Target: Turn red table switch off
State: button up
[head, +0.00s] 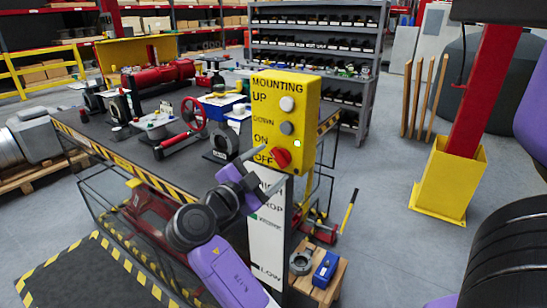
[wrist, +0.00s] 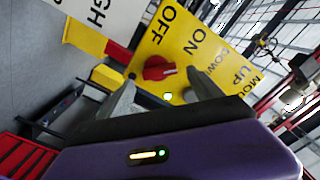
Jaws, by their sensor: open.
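The red switch (head: 281,158) is a rotary knob low on the front of a yellow control box (head: 308,115), beside the ON and OFF labels. A small lit green lamp (head: 297,142) is just right of and above it. My gripper (head: 268,168) is open and close in front of the box, at the switch's lower left. In the wrist view, the red switch (wrist: 158,68) lies beyond the gap between the fingertips (wrist: 160,88). The fingers appear apart from the knob, with nothing between them. The knob's exact pointing angle is hard to tell.
White and grey buttons (head: 287,104) sit higher on the box. A white HIGH/LOW panel (head: 268,235) stands below it. A dark workbench (head: 140,150) with valves and a red wheel is to the left. A yellow-based red post (head: 447,180) stands right, with free floor between.

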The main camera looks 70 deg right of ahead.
aim_at(280, 157)
jog(key=shift+p+x, duration=0.3)
jog(key=shift+x, duration=1.15)
jog(key=c, duration=1.4)
